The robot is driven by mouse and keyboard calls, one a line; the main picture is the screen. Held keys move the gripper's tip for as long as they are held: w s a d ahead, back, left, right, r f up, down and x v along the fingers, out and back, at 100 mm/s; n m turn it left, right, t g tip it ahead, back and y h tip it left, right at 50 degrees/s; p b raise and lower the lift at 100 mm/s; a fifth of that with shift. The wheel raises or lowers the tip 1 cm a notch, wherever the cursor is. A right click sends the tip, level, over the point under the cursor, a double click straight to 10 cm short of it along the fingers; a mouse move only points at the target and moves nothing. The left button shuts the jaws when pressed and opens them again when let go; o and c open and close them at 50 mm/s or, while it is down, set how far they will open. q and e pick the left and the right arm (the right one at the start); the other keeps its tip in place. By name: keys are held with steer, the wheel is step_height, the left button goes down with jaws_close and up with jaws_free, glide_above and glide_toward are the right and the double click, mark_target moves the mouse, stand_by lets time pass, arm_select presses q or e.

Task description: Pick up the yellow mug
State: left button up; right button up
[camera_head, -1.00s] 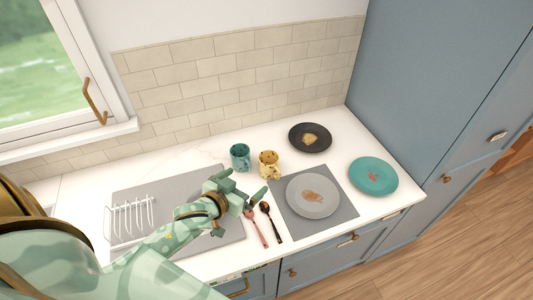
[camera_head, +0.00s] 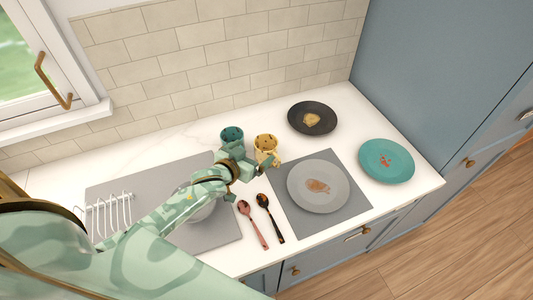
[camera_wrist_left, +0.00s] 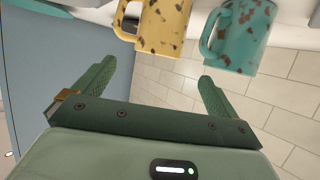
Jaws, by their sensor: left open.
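The yellow mug (camera_head: 266,143) with dark speckles stands upright on the white counter, right of the teal speckled mug (camera_head: 231,135). My left gripper (camera_head: 252,163) is open and empty, just in front of the mugs, and hides their lower parts in the head view. In the left wrist view the yellow mug (camera_wrist_left: 164,26) shows at the top, beyond the open fingers (camera_wrist_left: 154,84), with its handle to the left. The teal mug (camera_wrist_left: 246,36) is to its right there, its handle toward the yellow mug. My right gripper is not in view.
A black plate (camera_head: 297,120) is behind to the right, a teal plate (camera_head: 399,171) at far right. A grey plate (camera_head: 337,176) lies on a grey mat (camera_head: 353,208). A pink spoon (camera_head: 253,226) and a black spoon (camera_head: 271,222) lie in front. A dish rack (camera_head: 108,216) is left.

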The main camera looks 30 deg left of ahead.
mark_target(257, 149)
arm_select(q)
steer(key=x, duration=0.3)
steer(key=shift+w+f, duration=0.15)
steer(key=shift+w, duration=0.15)
steer(key=b+x, duration=0.1)
steer(key=x, duration=0.3)
steer(key=shift+w+d+f+b, duration=0.1)
steer(key=shift+w+d+b, duration=0.1)
steer(key=shift+w+b, duration=0.15)
steer(key=shift+w+f, duration=0.15)
steer(key=shift+w, duration=0.15)
steer(key=shift+s, duration=0.1)
steer(key=shift+c, duration=0.9)
steer(key=c, duration=1.1)
